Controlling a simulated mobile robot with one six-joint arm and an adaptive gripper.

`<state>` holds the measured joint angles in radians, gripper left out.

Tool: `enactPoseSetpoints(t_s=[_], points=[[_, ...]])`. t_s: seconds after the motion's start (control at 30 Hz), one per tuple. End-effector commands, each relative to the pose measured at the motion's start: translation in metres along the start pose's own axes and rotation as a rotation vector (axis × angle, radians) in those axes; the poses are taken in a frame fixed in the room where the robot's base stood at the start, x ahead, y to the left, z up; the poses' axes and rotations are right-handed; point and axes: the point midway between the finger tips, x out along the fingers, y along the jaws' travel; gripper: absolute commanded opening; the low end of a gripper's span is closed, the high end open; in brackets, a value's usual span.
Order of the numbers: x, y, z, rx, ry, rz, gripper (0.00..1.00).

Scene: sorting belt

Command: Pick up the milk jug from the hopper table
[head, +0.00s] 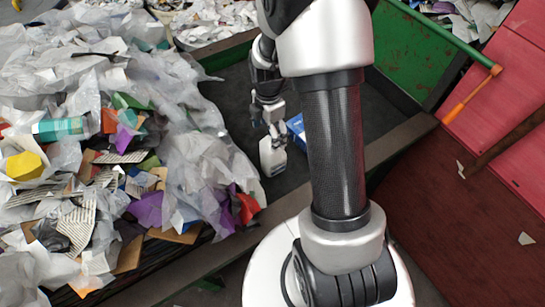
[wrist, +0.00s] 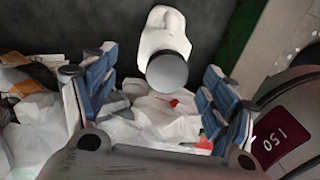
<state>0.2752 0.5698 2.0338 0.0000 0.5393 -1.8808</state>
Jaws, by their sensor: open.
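The gripper's fingertips are small in the head view.
A heap of plastic film, paper and cartons (head: 110,150) fills the left. A green metal wall (head: 420,55) bounds the table at the back right. Bare dark surface surrounds the jug's far side.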

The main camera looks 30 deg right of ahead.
Motion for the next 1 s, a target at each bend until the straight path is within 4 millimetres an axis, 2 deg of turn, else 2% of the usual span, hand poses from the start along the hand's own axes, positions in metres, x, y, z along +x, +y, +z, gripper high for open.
enactPoseSetpoints(t_s=[0.1, 0.27, 0.6, 0.9, 1.0], points=[[0.016, 0.0, 0.0, 0.001, 0.001, -0.002, 0.78], [0.024, 0.0, 0.001, 0.001, 0.0, 0.0, 0.78], [0.069, -0.004, 0.005, 0.0, 0.0, 0.0, 0.78], [0.072, -0.003, 0.005, 0.001, -0.001, 0.001, 0.78], [0.072, -0.003, 0.005, 0.001, -0.001, 0.001, 0.71]])
